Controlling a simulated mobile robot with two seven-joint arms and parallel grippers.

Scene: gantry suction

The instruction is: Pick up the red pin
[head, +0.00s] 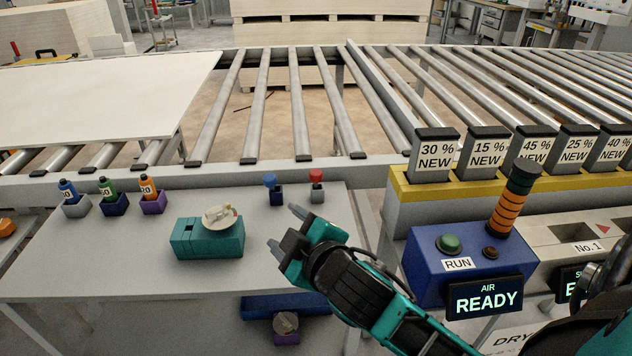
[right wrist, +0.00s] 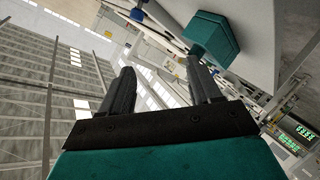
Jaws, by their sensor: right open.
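The red pin (head: 316,177) stands upright in a small grey holder (head: 317,194) near the back right of the grey side table (head: 100,260). A blue pin (head: 270,181) stands in a dark holder just left of it. My right gripper (head: 287,228) is open and empty, in front of both pins and apart from them, pointing up and left in the head view. In the right wrist view its two fingers (right wrist: 160,85) are spread with nothing between them. The red pin cannot be made out there. My left gripper is not in view.
A teal block (head: 209,238) with a pale round piece on top sits left of the gripper, also in the right wrist view (right wrist: 212,37). Several coloured bottles stand at the table's left. A blue RUN box (head: 425,280) stands right; rollers run behind.

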